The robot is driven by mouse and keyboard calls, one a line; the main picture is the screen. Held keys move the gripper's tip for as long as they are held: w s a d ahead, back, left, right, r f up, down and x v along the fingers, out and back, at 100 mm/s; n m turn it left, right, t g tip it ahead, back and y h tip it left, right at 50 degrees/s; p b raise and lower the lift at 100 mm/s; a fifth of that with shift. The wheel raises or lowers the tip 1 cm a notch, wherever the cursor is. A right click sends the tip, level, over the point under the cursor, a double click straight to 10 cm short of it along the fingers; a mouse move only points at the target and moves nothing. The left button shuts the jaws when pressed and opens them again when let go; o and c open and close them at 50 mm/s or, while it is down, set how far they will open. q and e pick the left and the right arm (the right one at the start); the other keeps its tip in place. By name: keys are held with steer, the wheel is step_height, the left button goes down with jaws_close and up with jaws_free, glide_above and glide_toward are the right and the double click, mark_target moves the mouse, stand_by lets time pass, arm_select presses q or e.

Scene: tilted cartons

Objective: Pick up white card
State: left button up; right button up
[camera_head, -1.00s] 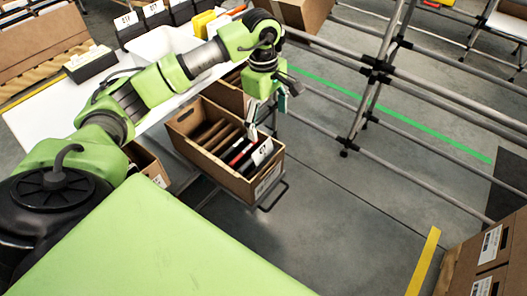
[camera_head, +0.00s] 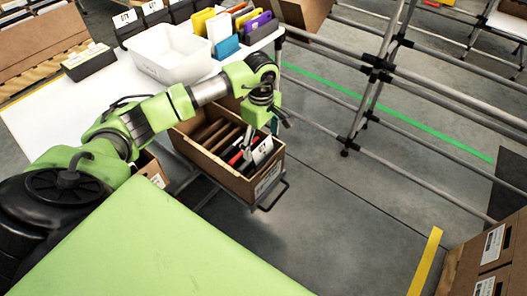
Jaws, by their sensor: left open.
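A white card (camera_head: 262,150) with dark print stands among dark and red cards in an open, tilted brown carton (camera_head: 213,163). My left gripper (camera_head: 281,127) hangs just above the carton's far right part, over the white card, pointing down. It is open, and I see nothing held in it. Whether its fingertips touch the card I cannot tell. My right gripper is not in view.
A white table (camera_head: 85,108) behind the carton bears a white bin (camera_head: 168,58) and several coloured cards (camera_head: 228,32). A metal rail frame (camera_head: 378,75) stands to the right. The floor (camera_head: 345,215) right of the carton is clear.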

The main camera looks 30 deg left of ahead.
arm_select(q)
step_height(320, 180, down, 2)
steer(key=shift+f, duration=0.1)
steer(key=c, duration=0.8)
steer(key=shift+c, duration=0.2)
steer(key=shift+r, duration=0.2)
